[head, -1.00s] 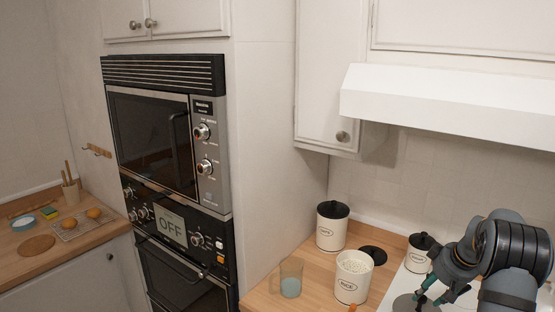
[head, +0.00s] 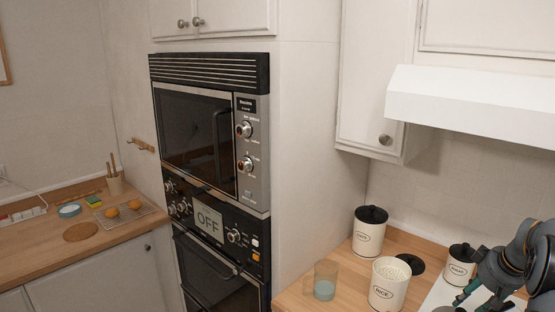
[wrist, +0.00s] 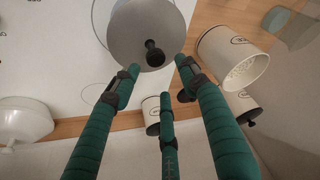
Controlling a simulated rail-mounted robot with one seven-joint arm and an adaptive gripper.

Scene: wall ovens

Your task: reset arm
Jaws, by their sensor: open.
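My gripper (wrist: 160,82) shows in the wrist view as green fingers with dark joints, spread open with nothing between them. A grey round lid (wrist: 134,28) with a black knob (wrist: 154,52) lies just beyond the fingertips; I cannot tell whether a finger touches it. In the head view my gripper (head: 468,291) is at the lower right edge, low over the white surface by the counter. It is partly cut off there, and my arm bends above it.
An open RICE canister (head: 386,287), a glass (head: 325,280), a lidded canister (head: 370,231) and a smaller lidded one (head: 460,258) stand close by. A black lid (head: 405,265) lies behind the rice. Wall ovens (head: 212,150) stand left; a range hood (head: 470,97) overhangs.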

